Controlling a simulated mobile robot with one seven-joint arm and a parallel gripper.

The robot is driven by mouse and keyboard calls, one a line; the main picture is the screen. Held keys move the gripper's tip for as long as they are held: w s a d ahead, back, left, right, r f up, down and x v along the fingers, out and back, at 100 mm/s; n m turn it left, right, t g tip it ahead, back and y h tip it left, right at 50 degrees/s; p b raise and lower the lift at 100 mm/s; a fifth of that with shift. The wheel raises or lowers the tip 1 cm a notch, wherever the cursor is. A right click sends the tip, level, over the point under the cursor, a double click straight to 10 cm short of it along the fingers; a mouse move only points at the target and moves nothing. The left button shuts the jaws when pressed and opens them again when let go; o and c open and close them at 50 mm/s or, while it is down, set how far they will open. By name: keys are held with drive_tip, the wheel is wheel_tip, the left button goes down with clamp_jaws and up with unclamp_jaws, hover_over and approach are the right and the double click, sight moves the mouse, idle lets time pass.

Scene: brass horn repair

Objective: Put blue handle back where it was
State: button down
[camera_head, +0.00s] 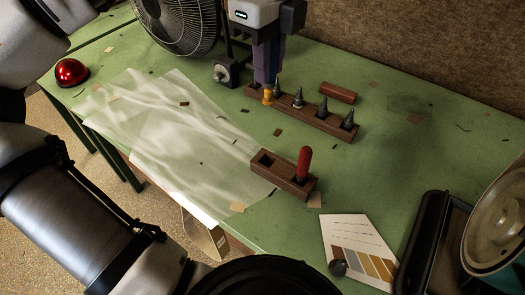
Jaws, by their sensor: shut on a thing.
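My gripper (269,68) is at the top centre, over the left end of a long dark wooden rack (313,118). It is shut on a long blue-violet piece (266,62), which I take to be the blue handle; where finger ends and handle begins is hard to tell. A small orange-yellow piece (268,97) shows directly below it at the rack; I cannot tell whether they touch.
Several dark pointed tips (322,107) stand in the rack, with a reddish-brown cylinder (338,93) behind. A fan (178,22) and red dome (71,72) are left; a colour card (357,248) and black tray (432,243) are right. Translucent sheets (180,135) cover the left bench.

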sight(269, 86)
wheel_tip(269, 86, down, 19)
drive_tip(key=p, duration=0.3)
drive_tip(key=shift+f, duration=0.1)
drive_tip(key=shift+f, duration=0.15)
drive_tip(key=c, duration=1.3)
unclamp_jaws()
drive_tip(key=shift+o, duration=0.2)
wheel_tip(269, 86, up, 12)
drive_tip(key=shift+r+b, duration=0.2)
drive_tip(key=shift+b, duration=0.75)
